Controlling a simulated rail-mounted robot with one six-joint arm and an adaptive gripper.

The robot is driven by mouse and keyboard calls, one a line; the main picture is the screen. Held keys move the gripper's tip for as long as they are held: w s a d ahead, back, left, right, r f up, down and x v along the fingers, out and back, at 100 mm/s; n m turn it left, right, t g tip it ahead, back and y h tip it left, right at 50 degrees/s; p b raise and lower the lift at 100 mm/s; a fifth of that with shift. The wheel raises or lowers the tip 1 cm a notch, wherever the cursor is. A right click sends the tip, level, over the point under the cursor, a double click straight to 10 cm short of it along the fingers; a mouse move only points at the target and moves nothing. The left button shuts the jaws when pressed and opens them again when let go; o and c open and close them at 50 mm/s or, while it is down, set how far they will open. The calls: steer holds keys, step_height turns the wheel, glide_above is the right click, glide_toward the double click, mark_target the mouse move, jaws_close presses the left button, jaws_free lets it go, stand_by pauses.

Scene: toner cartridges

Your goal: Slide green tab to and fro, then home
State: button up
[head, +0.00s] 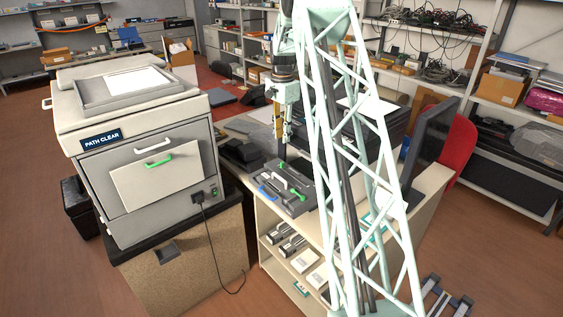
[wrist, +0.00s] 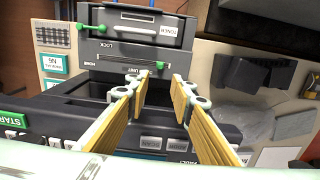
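A dark grey cartridge unit (head: 296,202) lies on the bench, with small green tabs, a white handle and a blue part on top. In the wrist view the unit (wrist: 110,46) carries the words LOCK, HOME and UNIT. One green tab (wrist: 160,65) shows just beyond the gap between my fingertips; another green tab (wrist: 82,27) is at the upper left edge. My gripper (wrist: 160,76) is open, with ochre-padded fingers apart and nothing seen between them. In the head view my gripper (head: 282,150) points down over the unit's back edge. Whether a finger touches the tab cannot be told.
A large printer (head: 150,200) marked PATH CLEAR stands left of the bench, with a green handle (head: 159,161) on its front. A dark panel with buttons (wrist: 150,143) lies below the fingers in the wrist view. A monitor (head: 432,140) stands to the right.

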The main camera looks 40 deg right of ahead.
mark_target(282, 162)
steer(key=shift+f, duration=6.85)
steer(key=shift+c, duration=0.4)
jaws_close()
